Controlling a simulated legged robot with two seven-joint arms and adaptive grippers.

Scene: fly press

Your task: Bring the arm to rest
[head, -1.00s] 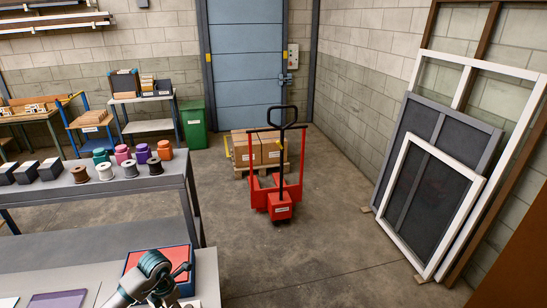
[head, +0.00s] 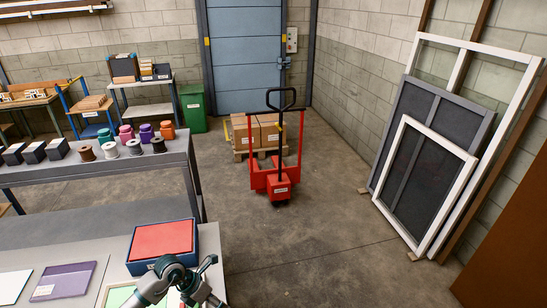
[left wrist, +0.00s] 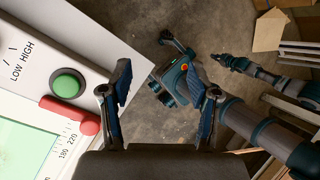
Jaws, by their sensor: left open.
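My left gripper (left wrist: 162,100) is open and empty in the left wrist view, with its two fingers apart. A white control panel (left wrist: 30,78) with a green button (left wrist: 67,84), a red knob (left wrist: 68,115), LOW and HIGH lettering and a numbered scale lies left of the fingers, with no clear contact. In the head view, part of my grey and teal arm (head: 170,272) shows at the bottom, in front of a blue-sided box with a red top (head: 160,240). Its fingertips are not clear there.
The white table (head: 208,245) carries a purple panel (head: 64,280) and a green-edged panel (head: 118,297). A grey bench (head: 60,178) holds spools and coloured jars. A red pallet truck (head: 278,182) stands on open floor. Framed screens (head: 430,185) lean at the right wall.

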